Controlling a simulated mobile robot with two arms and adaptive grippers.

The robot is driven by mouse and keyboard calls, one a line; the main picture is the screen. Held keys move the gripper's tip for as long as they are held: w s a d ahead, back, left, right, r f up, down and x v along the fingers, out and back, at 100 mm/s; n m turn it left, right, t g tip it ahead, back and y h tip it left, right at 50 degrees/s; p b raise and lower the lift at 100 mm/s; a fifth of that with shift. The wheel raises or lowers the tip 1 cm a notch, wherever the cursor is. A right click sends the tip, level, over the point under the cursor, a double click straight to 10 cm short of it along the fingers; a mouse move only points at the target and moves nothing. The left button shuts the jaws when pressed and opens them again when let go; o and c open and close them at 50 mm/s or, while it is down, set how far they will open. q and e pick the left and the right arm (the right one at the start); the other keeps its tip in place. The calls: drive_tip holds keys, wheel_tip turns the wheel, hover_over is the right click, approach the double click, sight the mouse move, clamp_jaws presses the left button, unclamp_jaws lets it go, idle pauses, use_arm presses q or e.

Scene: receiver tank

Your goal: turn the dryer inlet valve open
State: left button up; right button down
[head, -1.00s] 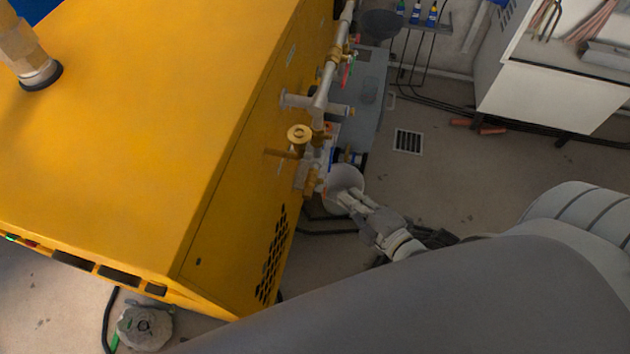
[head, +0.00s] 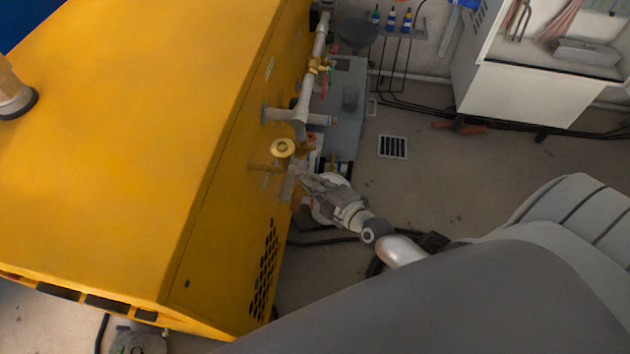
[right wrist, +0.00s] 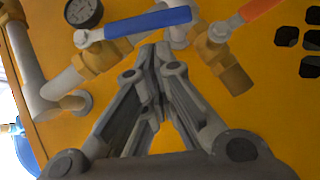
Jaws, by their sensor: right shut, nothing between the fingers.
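In the right wrist view, a brass valve with a blue lever (right wrist: 150,22) and a brass valve with an orange lever (right wrist: 258,10) sit on pipework at the yellow cabinet (right wrist: 270,95). No label shows which one is the dryer inlet valve. My right gripper (right wrist: 155,52) is shut and empty, its fingertips just below the blue lever; I cannot tell whether they touch it. In the head view my right gripper (head: 306,181) is beside the cabinet's pipework and hides part of the lower valves. My left gripper is not in view.
A round brass fitting (head: 282,148) and a grey pipe (head: 305,100) stick out from the cabinet side. A pressure gauge (right wrist: 84,12) is left of the blue lever.

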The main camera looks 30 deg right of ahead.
drive_tip(key=shift+w+d+f, duration=0.25)
drive_tip(key=shift+w+d, duration=0.05)
drive_tip(key=shift+w, duration=0.15)
drive_tip(key=t+b, duration=0.1)
drive_tip(key=b, duration=0.1)
drive_tip(key=w+d+f+n+b, duration=0.1)
drive_tip(key=b, duration=0.1)
drive_tip(key=f+n+t+b, duration=0.1)
drive_tip(key=b, duration=0.1)
drive_tip(key=shift+w+d+f+t, duration=0.15)
drive_tip(key=shift+w+f+t, duration=0.1)
drive_tip(key=shift+w+t, duration=0.05)
drive_tip(key=shift+w+d, duration=0.2)
drive_tip(key=shift+w, duration=0.05)
drive_tip(key=shift+f, duration=0.1)
